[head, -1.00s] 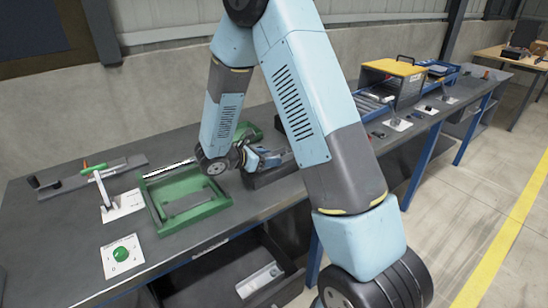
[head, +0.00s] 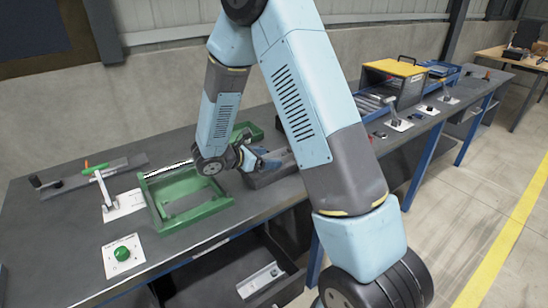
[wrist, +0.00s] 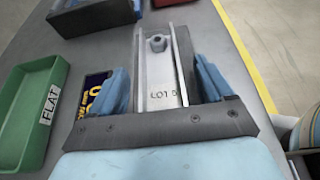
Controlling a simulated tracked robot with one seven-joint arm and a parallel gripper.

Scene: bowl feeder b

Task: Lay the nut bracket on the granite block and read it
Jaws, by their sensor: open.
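The nut bracket (wrist: 160,75) is a silver channel with a nut near its far end and partly readable "LOT" lettering on its floor. It lies between the two blue fingers of my gripper (wrist: 164,80) in the wrist view, with a finger on each side. The fingers are open and look apart from its walls. In the head view my gripper (head: 262,160) is low over a dark block (head: 268,178), probably the granite block. My arm hides much there, and I cannot tell whether the bracket rests on that block.
A green tray marked FLAT (wrist: 28,112) and a dark panel with yellow characters (wrist: 95,88) lie left of the bracket. A nearer green tray (head: 152,208), a green button (head: 122,254) and a lever plate (head: 124,205) stand left. A silver part (head: 262,280) lies in the bin below.

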